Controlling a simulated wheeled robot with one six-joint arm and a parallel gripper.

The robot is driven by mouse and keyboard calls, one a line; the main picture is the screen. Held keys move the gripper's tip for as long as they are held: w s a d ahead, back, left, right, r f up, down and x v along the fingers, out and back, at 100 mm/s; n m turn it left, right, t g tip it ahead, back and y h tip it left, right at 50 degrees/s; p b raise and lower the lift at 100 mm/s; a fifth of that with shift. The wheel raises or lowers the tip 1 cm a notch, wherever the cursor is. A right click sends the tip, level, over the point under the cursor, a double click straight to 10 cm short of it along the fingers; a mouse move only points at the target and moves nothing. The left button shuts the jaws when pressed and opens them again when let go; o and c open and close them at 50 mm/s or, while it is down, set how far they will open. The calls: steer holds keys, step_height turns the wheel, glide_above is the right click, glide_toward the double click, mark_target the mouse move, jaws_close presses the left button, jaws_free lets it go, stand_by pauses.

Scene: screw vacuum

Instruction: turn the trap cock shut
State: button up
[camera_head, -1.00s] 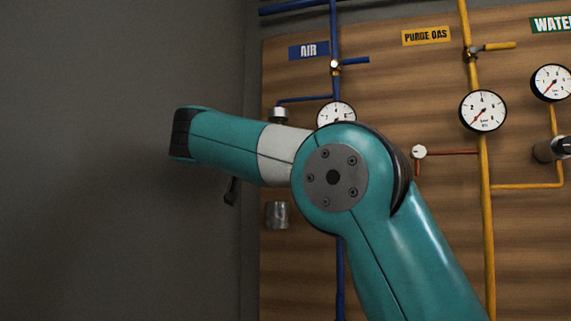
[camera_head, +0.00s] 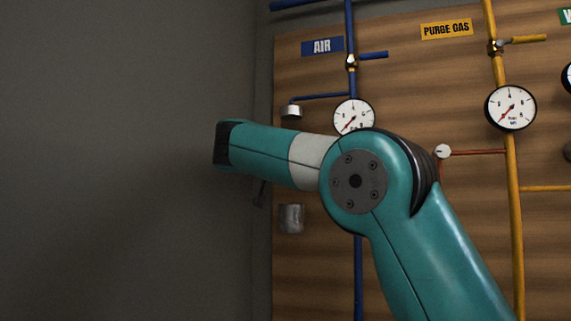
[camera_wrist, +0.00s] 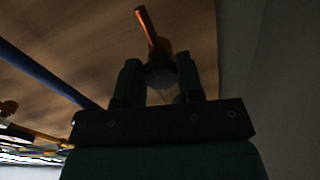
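In the wrist view an orange-red lever (camera_wrist: 147,28) on a dark rounded body (camera_wrist: 160,73) stands out from the wooden panel; it looks like the trap cock. My gripper (camera_wrist: 160,68) has its two dark green fingers apart, one on each side of that body. The lever reaches past the fingertips, up and slightly left. I cannot tell whether the fingers touch the body; the picture is dark.
The wooden panel (camera_head: 430,80) carries a blue air pipe (camera_head: 358,280), a yellow purge gas pipe (camera_head: 515,230), gauges (camera_head: 354,117) (camera_head: 510,107) and small valves. A grey metal cup (camera_head: 291,218) sits below my forearm. A plain grey wall (camera_head: 120,200) is at left.

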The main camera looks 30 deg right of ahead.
steer(key=shift+f+m+b, duration=0.1)
steer(key=shift+m+b, duration=0.6)
steer(key=shift+m, duration=0.2)
steer(key=o, duration=0.9)
steer(key=shift+s, duration=0.1)
